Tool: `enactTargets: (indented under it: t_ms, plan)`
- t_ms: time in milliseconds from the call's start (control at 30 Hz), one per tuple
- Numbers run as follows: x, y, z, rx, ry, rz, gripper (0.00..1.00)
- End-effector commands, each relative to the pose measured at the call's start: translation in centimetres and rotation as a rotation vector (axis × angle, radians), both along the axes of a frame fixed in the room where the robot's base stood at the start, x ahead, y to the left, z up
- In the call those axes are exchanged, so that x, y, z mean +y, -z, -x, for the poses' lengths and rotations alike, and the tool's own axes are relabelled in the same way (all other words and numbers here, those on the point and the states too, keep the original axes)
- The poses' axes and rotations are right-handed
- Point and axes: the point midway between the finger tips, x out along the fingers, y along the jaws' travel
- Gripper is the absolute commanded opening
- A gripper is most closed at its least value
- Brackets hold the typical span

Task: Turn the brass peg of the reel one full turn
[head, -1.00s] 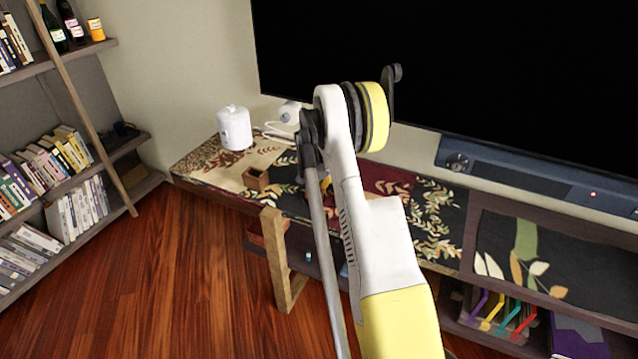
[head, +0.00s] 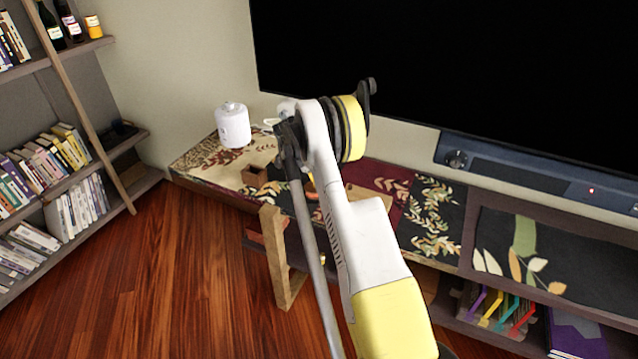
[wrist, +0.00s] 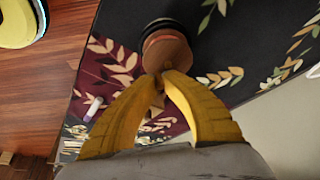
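The reel (wrist: 168,48) shows in the wrist view as a round copper-brown disc with a dark rim behind it, on the patterned cabinet top. My gripper (wrist: 161,77) has two yellow fingers that come together at the near edge of the disc. A small brownish piece, seemingly the brass peg (wrist: 159,84), shows between the fingertips, mostly covered by them. In the head view my arm hides the reel and peg, and only a little of the fingers shows beside it.
A big black screen (head: 450,70) and a soundbar (head: 520,172) are behind. A wooden trestle leg (head: 281,260) stands in front.

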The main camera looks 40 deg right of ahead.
Motion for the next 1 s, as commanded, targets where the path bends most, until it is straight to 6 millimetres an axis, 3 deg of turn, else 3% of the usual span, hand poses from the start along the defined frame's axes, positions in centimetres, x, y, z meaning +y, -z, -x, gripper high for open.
enactTargets:
  t_ms: [300,767,800,867,1000]
  plan:
    - [0.15,0.06,0.16,0.001,0.096,-0.001,0.00]
    - [0.20,0.06,0.18,0.001,0.109,-0.001,0.00]
    - [0.20,0.06,0.18,0.001,0.109,-0.001,0.14]
    - [0.19,0.06,0.18,0.001,0.109,-0.001,0.33]
    - [0.19,0.04,0.15,0.001,0.109,-0.001,0.35]
